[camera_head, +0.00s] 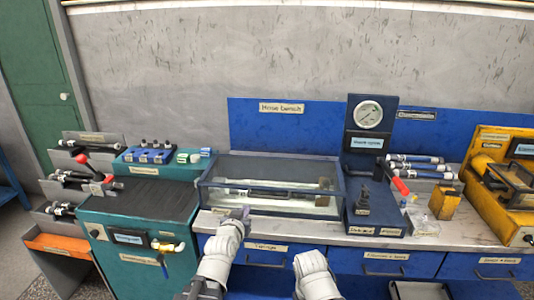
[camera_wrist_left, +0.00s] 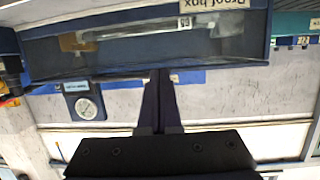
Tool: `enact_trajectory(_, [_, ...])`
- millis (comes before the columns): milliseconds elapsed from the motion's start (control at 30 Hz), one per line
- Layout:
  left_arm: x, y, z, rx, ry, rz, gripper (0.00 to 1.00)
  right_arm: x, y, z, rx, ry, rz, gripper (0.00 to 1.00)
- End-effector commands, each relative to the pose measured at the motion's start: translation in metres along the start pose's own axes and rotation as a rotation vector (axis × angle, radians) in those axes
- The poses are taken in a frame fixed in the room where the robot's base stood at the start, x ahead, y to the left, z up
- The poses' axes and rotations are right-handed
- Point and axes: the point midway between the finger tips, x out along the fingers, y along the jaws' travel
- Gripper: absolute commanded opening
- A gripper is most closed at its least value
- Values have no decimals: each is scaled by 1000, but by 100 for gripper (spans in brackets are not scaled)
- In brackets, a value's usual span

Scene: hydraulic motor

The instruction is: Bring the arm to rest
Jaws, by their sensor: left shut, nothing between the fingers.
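My left arm comes up from the bottom of the head view, and its gripper (camera_head: 246,212) is small there, just in front of the glass-sided box (camera_head: 212,199). In the left wrist view the fingers of my left gripper (camera_wrist_left: 160,74) are together with nothing between them. The box also shows in the left wrist view (camera_wrist_left: 160,76), upside down, with a label and a hose-like piece inside. A white forearm of mine shows at the bottom centre of the head view, but its gripper is not visible.
A teal cabinet (camera_head: 140,208) with a red-handled lever stands at the left. A gauge panel (camera_head: 368,125) and a red-handled pump (camera_head: 400,186) stand right of the box. A yellow machine (camera_head: 505,185) is at the far right. Blue drawers (camera_head: 400,263) run below the bench top.

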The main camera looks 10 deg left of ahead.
Motion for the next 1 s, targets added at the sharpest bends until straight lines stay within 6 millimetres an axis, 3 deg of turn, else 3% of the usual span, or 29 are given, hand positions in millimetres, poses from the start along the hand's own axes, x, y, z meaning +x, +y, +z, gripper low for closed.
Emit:
enact_trajectory(33, [-6, 20, 3, 14, -88, 38, 0, -17, 2, 1, 0, 0, 0, 50])
enact_trajectory(200, [-41, 76, 53, 81, -474, 139, 0, -50, 5, 3, 0, 0, 0, 50])
enact_trajectory(367, [-100, 106, 90, 161, -829, 167, 0, -77, 7, 5, 1, 0, 0, 50])
enact_trajectory(500, [-153, 113, 106, 228, -1079, 146, 0, -94, 9, 6, 1, 0, 0, 50])
enact_trajectory(700, [-200, 113, 112, 285, -1279, 103, 0, -105, 10, 6, 1, 0, 0, 50])
enact_trajectory(1000, [-210, 111, 114, 295, -1323, 89, 0, -105, 10, 6, 1, 0, 0, 50])
